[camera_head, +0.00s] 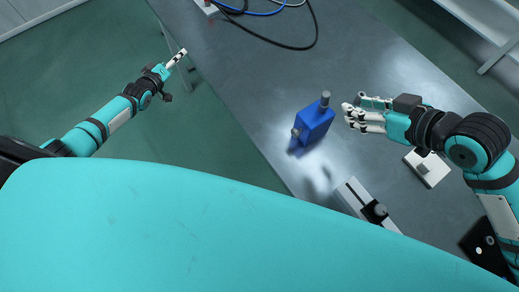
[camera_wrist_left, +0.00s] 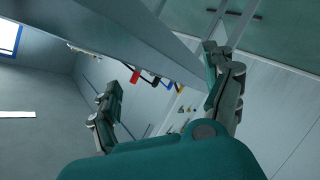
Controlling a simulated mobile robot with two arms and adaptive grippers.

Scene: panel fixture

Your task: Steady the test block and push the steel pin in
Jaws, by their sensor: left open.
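The blue test block (camera_head: 314,122) stands on the grey table near its left edge in the head view. A grey steel pin (camera_head: 325,98) sticks up from its top. A second small grey cylindrical end (camera_head: 295,132) shows at its left side. My right gripper (camera_head: 352,112) is just right of the block, its pale fingers extended toward it, open and apart from it. My left gripper (camera_head: 179,58) is off the table's left side, far from the block. In the left wrist view its fingers (camera_wrist_left: 162,68) are spread with nothing held between them. The block is not seen there.
A grey slide-like fixture (camera_head: 352,196) with a dark knob lies at the near table edge. A white plate (camera_head: 428,168) lies under my right arm. Black and blue cables (camera_head: 285,42) lie at the far end. The table between cables and block is clear.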

